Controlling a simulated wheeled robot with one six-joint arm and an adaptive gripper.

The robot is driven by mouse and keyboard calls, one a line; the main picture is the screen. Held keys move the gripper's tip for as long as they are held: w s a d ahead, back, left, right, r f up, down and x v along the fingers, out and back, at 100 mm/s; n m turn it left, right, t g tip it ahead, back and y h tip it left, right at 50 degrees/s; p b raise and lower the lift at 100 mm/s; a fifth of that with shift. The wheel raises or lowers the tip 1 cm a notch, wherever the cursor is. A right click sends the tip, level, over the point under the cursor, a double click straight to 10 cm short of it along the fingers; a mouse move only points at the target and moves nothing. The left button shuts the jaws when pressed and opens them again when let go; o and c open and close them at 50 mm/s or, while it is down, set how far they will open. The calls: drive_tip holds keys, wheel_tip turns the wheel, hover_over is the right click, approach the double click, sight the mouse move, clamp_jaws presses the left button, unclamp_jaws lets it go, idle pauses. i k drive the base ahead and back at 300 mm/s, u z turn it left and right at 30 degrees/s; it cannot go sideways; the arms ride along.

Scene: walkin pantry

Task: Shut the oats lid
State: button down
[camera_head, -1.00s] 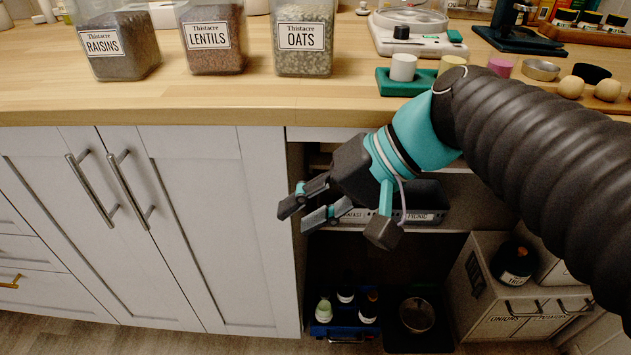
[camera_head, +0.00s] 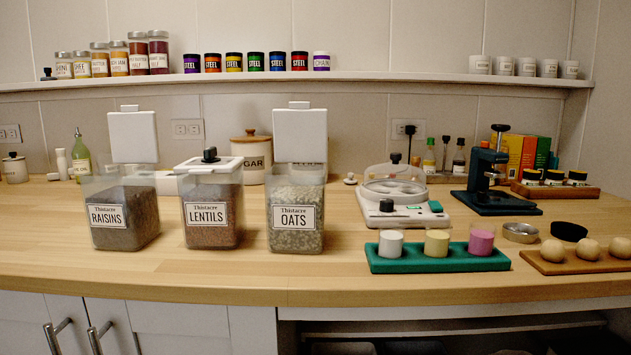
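The oats container (camera_head: 296,222), a clear bin labelled OATS and filled with pale flakes, stands on the wooden counter. Its white lid (camera_head: 300,134) stands upright at the back of the bin, open. To its left, the lentils container (camera_head: 212,218) has its white lid (camera_head: 209,164) down, with a black knob on top. The raisins container (camera_head: 123,218) at the far left of the row also has its white lid (camera_head: 133,136) standing open. My gripper is not in view.
A white scale (camera_head: 400,205) stands right of the oats. A green tray (camera_head: 385,265) with coloured cylinders sits front right. A sugar canister (camera_head: 252,157) is behind. Bare counter (camera_head: 250,278) lies in front of the bins.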

sight(301, 131)
drive_tip(key=z, duration=1.9)
drive_tip(key=i, duration=0.65)
drive_tip(key=u, duration=2.3)
